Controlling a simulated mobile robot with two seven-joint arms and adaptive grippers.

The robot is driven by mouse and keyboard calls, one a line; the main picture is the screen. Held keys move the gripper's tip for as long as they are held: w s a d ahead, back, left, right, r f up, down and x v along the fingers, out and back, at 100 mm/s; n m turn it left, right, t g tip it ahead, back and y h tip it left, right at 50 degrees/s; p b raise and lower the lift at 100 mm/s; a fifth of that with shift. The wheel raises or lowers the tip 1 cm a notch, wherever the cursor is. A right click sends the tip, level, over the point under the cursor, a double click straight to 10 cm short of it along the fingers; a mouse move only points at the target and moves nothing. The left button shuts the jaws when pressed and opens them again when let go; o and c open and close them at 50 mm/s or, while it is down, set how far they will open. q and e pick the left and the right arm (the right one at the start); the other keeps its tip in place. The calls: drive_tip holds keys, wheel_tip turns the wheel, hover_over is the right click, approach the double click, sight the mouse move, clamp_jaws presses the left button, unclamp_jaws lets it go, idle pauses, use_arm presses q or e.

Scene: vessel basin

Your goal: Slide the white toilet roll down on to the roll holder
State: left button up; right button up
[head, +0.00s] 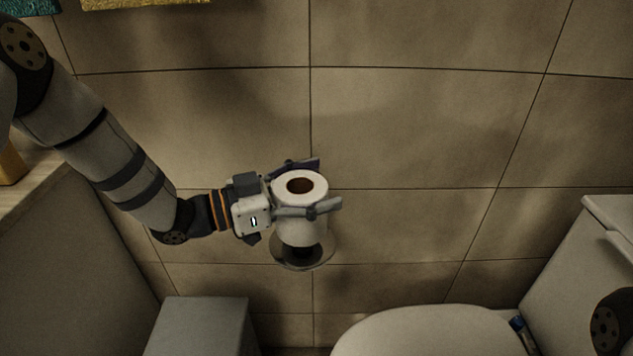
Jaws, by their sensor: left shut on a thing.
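The white toilet roll (301,231) stands upright near the middle of the head view, its brown core hole facing up. My left gripper (325,184) comes from the left and is shut on the roll, one finger on its near side and one behind it. The roll holder (303,264) shows below the roll as a round base with a dark middle. The roll covers the upper part of the holder, and I cannot tell whether the post is inside the core. My right gripper is out of view.
A toilet (430,332) with its cistern (615,225) stands at the lower right. A grey box-like block (200,325) is at the lower left. A ledge (30,185) runs along the left. The tiled wall (430,130) behind is bare, apart from hanging cloths at the top left.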

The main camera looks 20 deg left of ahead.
use_arm(q)
drive_tip(key=shift+f+b, duration=0.35)
drive_tip(key=shift+f, duration=0.6)
drive_tip(key=o, duration=1.3)
drive_tip(key=v, duration=1.2)
